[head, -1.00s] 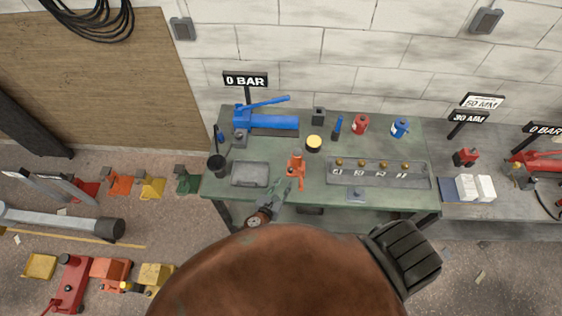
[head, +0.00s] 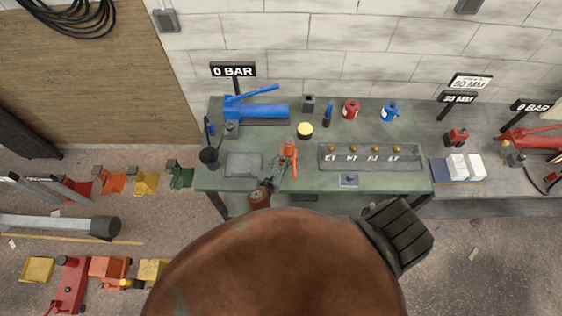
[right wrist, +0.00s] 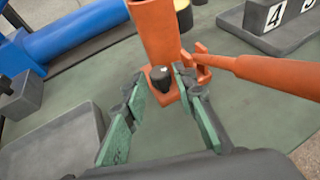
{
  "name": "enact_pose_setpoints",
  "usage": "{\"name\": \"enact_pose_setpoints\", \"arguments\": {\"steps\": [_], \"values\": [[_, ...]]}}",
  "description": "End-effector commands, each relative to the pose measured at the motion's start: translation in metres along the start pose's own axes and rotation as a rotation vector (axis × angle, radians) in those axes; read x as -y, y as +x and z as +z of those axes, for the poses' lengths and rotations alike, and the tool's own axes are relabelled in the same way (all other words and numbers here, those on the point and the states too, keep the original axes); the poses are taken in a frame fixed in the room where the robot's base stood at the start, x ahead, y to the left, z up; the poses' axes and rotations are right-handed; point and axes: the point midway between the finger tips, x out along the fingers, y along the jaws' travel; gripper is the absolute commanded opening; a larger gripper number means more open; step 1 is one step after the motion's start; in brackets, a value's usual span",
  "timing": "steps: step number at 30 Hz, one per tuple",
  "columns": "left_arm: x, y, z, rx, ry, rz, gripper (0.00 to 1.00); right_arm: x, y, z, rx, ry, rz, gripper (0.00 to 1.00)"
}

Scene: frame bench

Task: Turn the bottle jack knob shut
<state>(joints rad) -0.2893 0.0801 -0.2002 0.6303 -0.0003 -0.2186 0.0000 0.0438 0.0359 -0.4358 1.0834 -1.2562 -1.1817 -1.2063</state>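The orange bottle jack (head: 289,158) stands on the green bench, left of the numbered block. In the right wrist view the jack (right wrist: 158,30) is close, with its orange handle reaching right. Its dark knob (right wrist: 160,76) sits low on the near side of the jack's base. My right gripper (head: 279,172) is at the jack's near side. In the right wrist view my right gripper (right wrist: 159,85) is open, with a green-padded finger on each side of the knob and visible gaps between. My left gripper is not in view.
A grey tray (head: 243,165) lies left of the jack. A numbered grey block with brass knobs (head: 370,161) is to the right. A blue pump (head: 262,110) and a yellow-topped tin (head: 305,130) stand behind. Bare bench top lies around the jack.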

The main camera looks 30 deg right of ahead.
Motion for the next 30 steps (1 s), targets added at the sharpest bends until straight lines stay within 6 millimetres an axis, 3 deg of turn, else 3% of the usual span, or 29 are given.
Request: {"name": "enact_pose_setpoints", "arguments": {"steps": [12, 23, 30], "values": [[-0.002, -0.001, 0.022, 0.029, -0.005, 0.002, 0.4, 0.0, 0.0, 0.0, 0.0, 0.0, -0.001, 0.0], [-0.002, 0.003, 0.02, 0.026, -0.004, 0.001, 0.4, -0.003, -0.001, -0.001, -0.001, 0.017, -0.037, 0.0], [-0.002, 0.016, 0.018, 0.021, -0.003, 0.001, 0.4, -0.007, 0.0, -0.002, -0.001, 0.072, -0.165, 0.0]]}}
